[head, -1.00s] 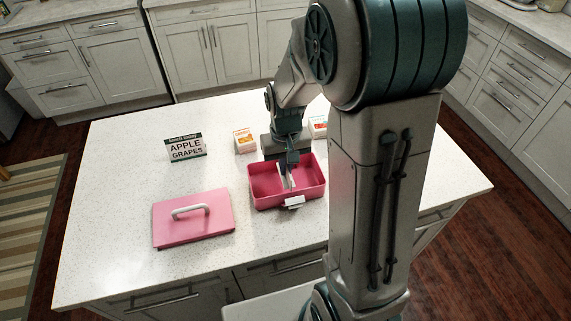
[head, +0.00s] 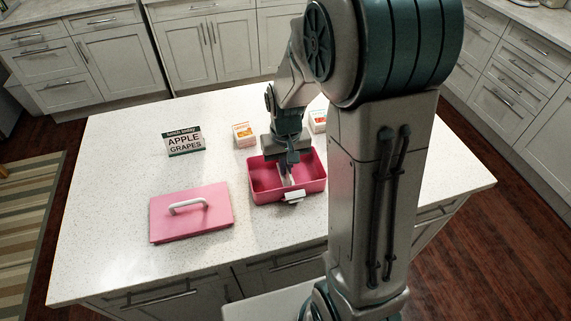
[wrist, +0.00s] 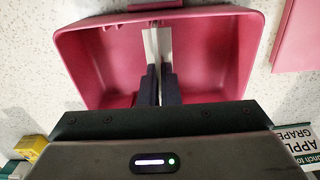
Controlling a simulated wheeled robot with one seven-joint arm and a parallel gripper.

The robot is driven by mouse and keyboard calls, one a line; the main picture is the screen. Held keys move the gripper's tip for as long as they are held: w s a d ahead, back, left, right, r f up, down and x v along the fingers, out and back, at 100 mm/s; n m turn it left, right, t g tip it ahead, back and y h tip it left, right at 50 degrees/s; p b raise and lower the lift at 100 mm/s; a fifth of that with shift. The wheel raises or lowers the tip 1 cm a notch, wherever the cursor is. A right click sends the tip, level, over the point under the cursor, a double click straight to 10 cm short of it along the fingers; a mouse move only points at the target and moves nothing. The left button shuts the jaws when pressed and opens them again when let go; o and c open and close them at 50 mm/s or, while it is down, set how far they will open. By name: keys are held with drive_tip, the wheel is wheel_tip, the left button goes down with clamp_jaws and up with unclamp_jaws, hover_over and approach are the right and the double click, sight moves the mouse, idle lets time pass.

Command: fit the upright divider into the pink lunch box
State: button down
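The pink lunch box (head: 308,188) stands open on the counter with a white latch on its front; its rim also shows in the wrist view (wrist: 78,62). The thin white divider (head: 287,179) is upright inside the box, near the middle, running front to back.
The pink lid (head: 192,214) with a white handle lies left of the box. A sign reading apple, grapes (head: 185,143) stands behind the lid. Two small cartons, one orange-marked (head: 244,135) and one red-marked (head: 318,121), stand behind the box. The counter's left side is clear.

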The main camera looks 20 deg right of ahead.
drive_tip(key=shift+f+b, duration=0.85)
drive_tip(key=shift+f, duration=0.3)
drive_tip(key=c, duration=1.6)
unclamp_jaws()
drive_tip(key=shift+r, duration=0.1)
wheel_tip(320, 180, up, 14)
drive_tip(key=shift+f, duration=0.1)
drive_tip(key=s+t, duration=0.1)
drive_tip(key=s, duration=0.3)
drive_tip(key=s+t, duration=0.1)
drive_tip(key=s, duration=0.4)
drive_tip(key=s+f+t, duration=0.1)
drive_tip(key=s, duration=0.4)
drive_tip(key=shift+s+a, duration=0.1)
